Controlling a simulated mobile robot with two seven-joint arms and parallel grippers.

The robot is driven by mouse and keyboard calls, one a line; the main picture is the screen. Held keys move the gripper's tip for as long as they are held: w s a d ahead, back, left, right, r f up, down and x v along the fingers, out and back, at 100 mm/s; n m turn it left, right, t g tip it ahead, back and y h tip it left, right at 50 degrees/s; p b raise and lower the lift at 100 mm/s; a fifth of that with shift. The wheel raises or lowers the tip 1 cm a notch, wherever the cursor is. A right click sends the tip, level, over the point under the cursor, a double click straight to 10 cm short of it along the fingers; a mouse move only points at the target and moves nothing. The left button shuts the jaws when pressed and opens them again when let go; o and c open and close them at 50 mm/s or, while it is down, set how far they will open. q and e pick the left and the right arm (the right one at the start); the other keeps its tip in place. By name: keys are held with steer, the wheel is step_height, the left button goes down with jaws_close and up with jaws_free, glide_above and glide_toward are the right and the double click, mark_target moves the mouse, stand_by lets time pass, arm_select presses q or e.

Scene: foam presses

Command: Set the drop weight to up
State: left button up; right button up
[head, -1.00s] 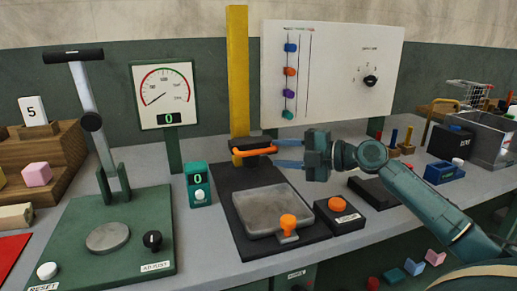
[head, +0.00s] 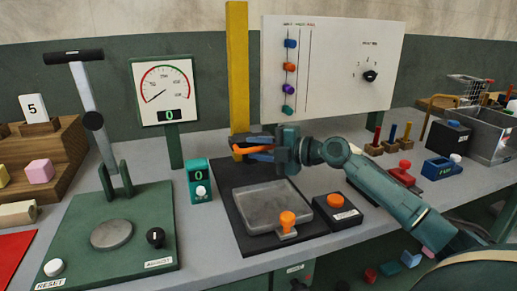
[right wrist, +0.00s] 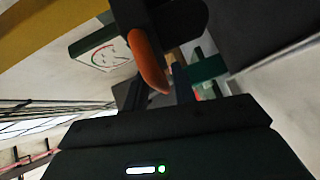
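The drop weight's orange handle (head: 251,149) sticks out low on the yellow post (head: 238,75), just behind and above the grey plate (head: 272,206). The weight's body is mostly hidden by my gripper. My right gripper (head: 256,148) is at the handle, one finger above it and one below. Its fingers look apart, with a gap around the handle; contact is not clear. In the right wrist view the handle (right wrist: 148,60) shows close up in front of the gripper. My left gripper is not in view.
A green-stemmed gauge (head: 166,93) and a small green counter box (head: 198,181) stand left of the post. A white panel (head: 330,65) with coloured sliders and a dial stands behind. An orange-button box (head: 337,212) sits right of the plate.

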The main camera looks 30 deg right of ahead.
steer(key=shift+f, duration=0.15)
steer(key=c, duration=0.5)
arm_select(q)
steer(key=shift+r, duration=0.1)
arm_select(e)
steer(key=shift+f, duration=0.1)
steer(key=shift+a+f, duration=0.1)
